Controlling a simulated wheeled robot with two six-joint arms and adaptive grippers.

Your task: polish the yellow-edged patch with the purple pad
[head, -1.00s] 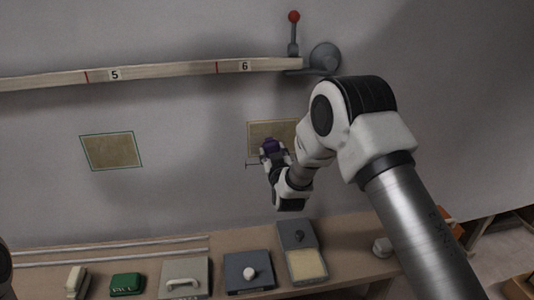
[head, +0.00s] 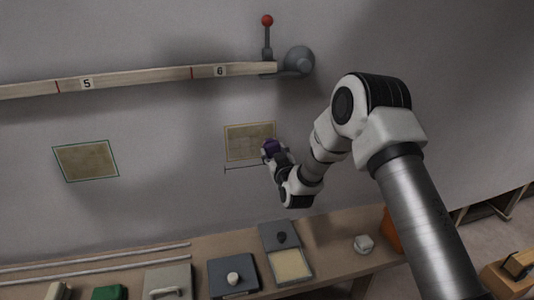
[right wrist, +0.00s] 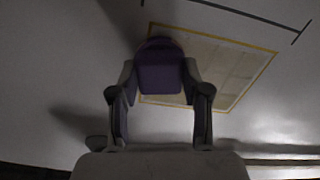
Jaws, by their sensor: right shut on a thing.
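The yellow-edged patch (head: 245,143) is a tan rectangle on the grey hull wall, below the board's mark 6. It also shows in the right wrist view (right wrist: 225,70). My right gripper (right wrist: 158,88) is shut on the purple pad (right wrist: 159,70), which also shows in the head view (head: 271,146). The pad overlaps the patch's right edge in the head view and covers part of its border in the wrist view. I cannot tell whether it touches the wall. My left gripper is not in view.
A green-edged patch (head: 86,161) is on the wall further left. The numbered board (head: 140,83) ends at a red-knobbed lever (head: 267,40). The bench (head: 330,244) below holds a blue-grey block with a white knob (head: 234,277), an open box (head: 291,265) and other tools.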

